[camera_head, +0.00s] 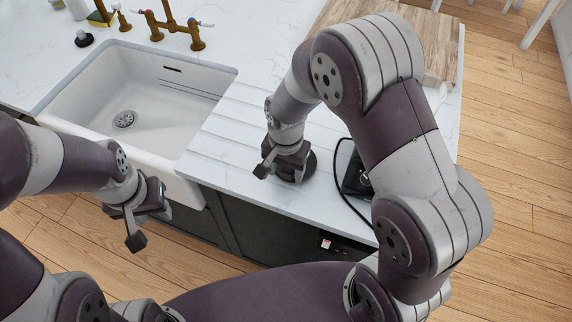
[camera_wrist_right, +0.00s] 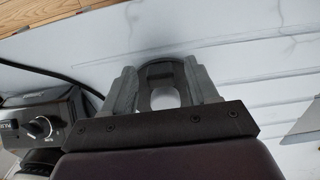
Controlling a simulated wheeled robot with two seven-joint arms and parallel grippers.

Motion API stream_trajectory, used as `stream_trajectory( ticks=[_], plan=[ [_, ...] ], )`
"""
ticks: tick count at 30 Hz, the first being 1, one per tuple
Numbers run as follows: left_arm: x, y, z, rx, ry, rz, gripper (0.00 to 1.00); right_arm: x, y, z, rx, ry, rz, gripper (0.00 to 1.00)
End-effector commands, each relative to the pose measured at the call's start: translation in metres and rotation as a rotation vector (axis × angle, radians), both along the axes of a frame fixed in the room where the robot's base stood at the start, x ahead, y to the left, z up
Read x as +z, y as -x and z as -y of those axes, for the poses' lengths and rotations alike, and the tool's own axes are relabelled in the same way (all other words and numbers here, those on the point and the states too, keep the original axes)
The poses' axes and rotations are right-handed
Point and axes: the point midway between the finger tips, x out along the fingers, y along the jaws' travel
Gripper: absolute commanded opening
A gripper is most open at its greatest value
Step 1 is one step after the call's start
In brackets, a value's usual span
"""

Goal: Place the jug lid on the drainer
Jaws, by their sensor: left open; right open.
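A dark rounded piece, which looks like the jug lid (camera_head: 308,166), is at my right gripper (camera_head: 278,172), low over the counter. In the right wrist view, a dark arched piece with a pale opening, likely the lid (camera_wrist_right: 160,70), shows between the two fingers of the right gripper (camera_wrist_right: 163,88). These jaws are open around it; contact with the fingers is unclear. The drainer (camera_head: 235,125) is the grooved white counter right of the sink. Its grooves also show in the right wrist view (camera_wrist_right: 270,75). My left gripper (camera_head: 137,224) is open and empty, in front of the sink.
The white sink (camera_head: 150,95) with brass taps (camera_head: 172,28) is at the left. A black appliance with a dial (camera_wrist_right: 40,125) and a cable stands right of my right gripper, partly hidden in the head view by my arm. A wooden board (camera_head: 435,40) lies behind.

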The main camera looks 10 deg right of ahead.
Motion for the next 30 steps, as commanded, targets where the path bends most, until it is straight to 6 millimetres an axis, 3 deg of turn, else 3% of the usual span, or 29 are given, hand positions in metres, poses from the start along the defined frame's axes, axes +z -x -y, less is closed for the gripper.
stream_trajectory(
  ticks=[5,12,17,20,25,30],
  plan=[
    [-0.001,0.000,0.000,0.000,0.000,0.000,0.43,0.029,-0.002,0.000,0.000,-0.002,0.007,0.59],
    [-0.004,0.000,0.000,0.000,0.000,0.000,0.43,0.092,-0.002,0.000,0.000,-0.001,0.007,0.59],
    [-0.004,0.000,0.000,0.000,0.000,0.000,0.43,0.117,-0.001,0.000,0.001,-0.001,0.003,0.59],
    [-0.004,0.000,0.000,0.000,0.000,0.000,0.43,0.116,0.009,0.015,0.073,-0.003,0.012,0.59],
    [-0.004,0.000,0.000,0.000,0.000,0.000,0.43,0.092,0.055,0.065,0.408,0.006,0.082,0.59],
    [-0.004,0.000,0.000,0.000,0.000,0.000,0.43,0.080,0.085,0.084,0.601,0.030,0.120,0.59]
  ],
)
